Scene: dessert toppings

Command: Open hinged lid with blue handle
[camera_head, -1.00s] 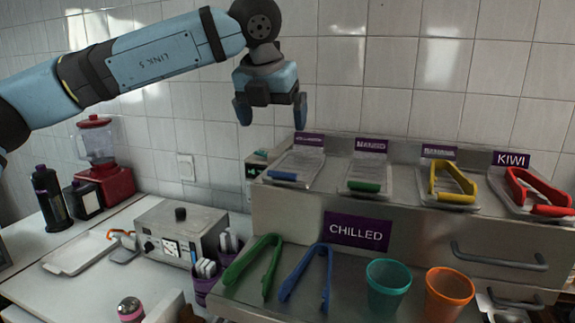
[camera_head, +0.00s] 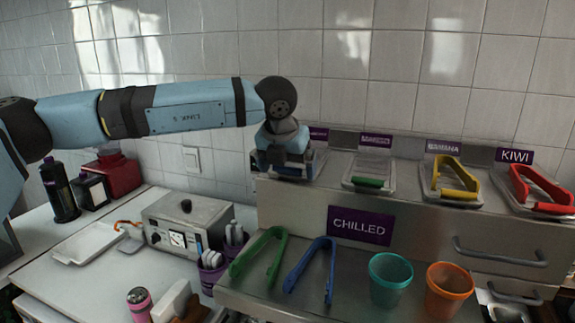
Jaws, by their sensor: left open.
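The hinged lid with the blue handle (camera_head: 319,159) is the leftmost of the row of lids on top of the steel chilled counter. Most of it, including its blue handle, is hidden behind my left gripper. My left gripper (camera_head: 284,170) is open and points down at this lid, in front of or over it. I cannot tell whether its fingers touch the handle. My right gripper is not in view.
To the right are a lid with a green handle (camera_head: 368,182), yellow tongs (camera_head: 456,180) and red tongs (camera_head: 540,190). Green tongs (camera_head: 258,252), blue tongs (camera_head: 312,268), a teal cup (camera_head: 389,278) and an orange cup (camera_head: 448,290) stand on the lower shelf.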

